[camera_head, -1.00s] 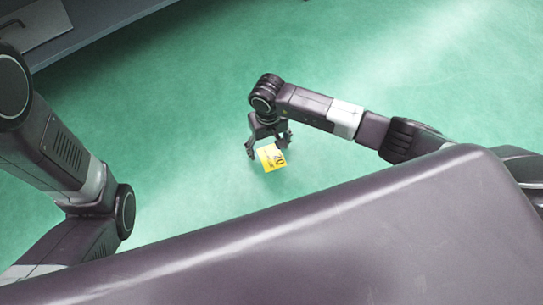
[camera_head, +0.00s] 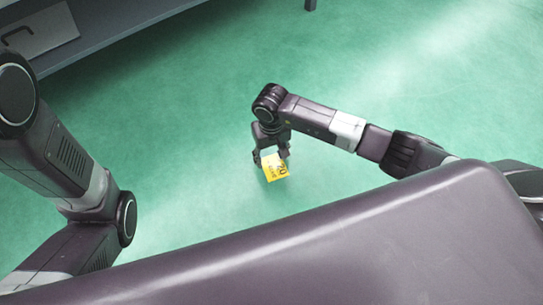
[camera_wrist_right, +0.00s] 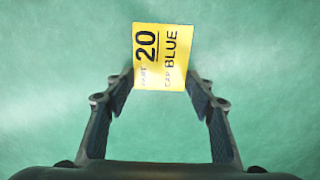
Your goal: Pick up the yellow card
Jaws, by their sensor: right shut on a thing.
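The yellow card (camera_head: 275,171) has dark print and shows over the green floor near the middle of the head view. In the right wrist view the card (camera_wrist_right: 162,58) reads "PART 20" and "CAP BLUE". My right gripper (camera_head: 272,158) points down, with one finger at each side of the card. In the right wrist view the fingertips (camera_wrist_right: 161,80) meet the card's near side edges, so the gripper is shut on it. I cannot tell whether the card touches the floor. My left arm shows at the left of the head view, but its gripper is out of view.
The green floor (camera_head: 190,120) around the card is clear. A grey bench or cabinet (camera_head: 95,42) with a handled panel (camera_head: 38,32) stands at the upper left. A dark leg (camera_head: 310,5) shows at the top edge.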

